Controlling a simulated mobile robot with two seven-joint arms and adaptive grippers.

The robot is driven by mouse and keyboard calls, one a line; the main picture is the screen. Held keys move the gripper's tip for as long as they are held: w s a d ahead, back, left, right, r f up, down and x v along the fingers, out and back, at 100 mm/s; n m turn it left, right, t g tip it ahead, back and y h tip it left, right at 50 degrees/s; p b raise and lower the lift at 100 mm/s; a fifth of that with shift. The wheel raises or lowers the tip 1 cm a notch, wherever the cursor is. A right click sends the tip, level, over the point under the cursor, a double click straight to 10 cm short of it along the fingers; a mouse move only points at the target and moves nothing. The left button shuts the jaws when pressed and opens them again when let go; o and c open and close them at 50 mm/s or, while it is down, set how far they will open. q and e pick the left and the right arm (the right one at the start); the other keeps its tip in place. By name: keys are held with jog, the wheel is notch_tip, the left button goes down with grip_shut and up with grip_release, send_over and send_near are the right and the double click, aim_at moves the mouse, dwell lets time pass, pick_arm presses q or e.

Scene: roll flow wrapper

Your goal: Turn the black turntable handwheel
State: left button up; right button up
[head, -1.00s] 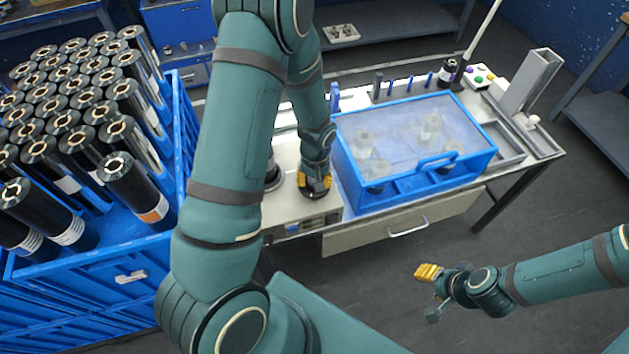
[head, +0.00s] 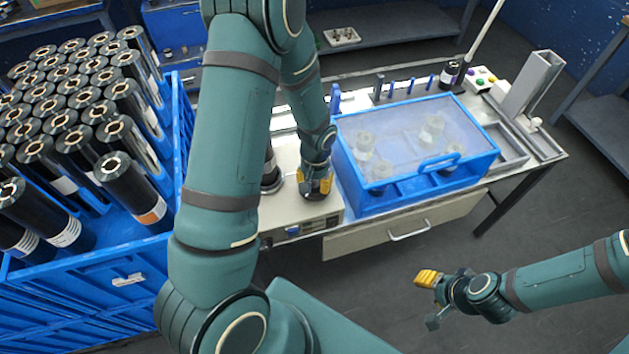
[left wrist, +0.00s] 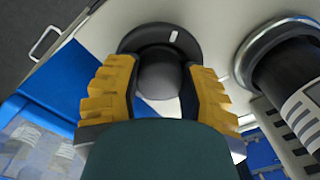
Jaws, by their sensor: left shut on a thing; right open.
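The black turntable handwheel (left wrist: 155,33) shows in the left wrist view as a dark round disc with a white mark near its rim. A rounded grey knob (left wrist: 160,78) stands out from its middle. My left gripper (left wrist: 160,95) is shut on the handwheel's knob, one yellow finger on each side. In the head view my left gripper (head: 315,188) is low over the light machine top and hides most of the handwheel. My right gripper (head: 429,298) is open and empty, off the table's front at the lower right.
A black roll (left wrist: 290,80) stands on a round metal-rimmed base beside the handwheel. A blue box with a clear lid (head: 400,135) is close to the right of my left gripper. A blue crate (head: 75,270) of black rolls is at the left. Open floor lies in front.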

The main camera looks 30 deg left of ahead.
aim_at(316, 182)
pick_arm(q)
jog(key=shift+s, duration=0.1)
jog(key=o, duration=1.2)
jog(key=shift+d, duration=0.1)
notch_tip(316, 182, up, 12)
jog(key=shift+d, duration=0.15)
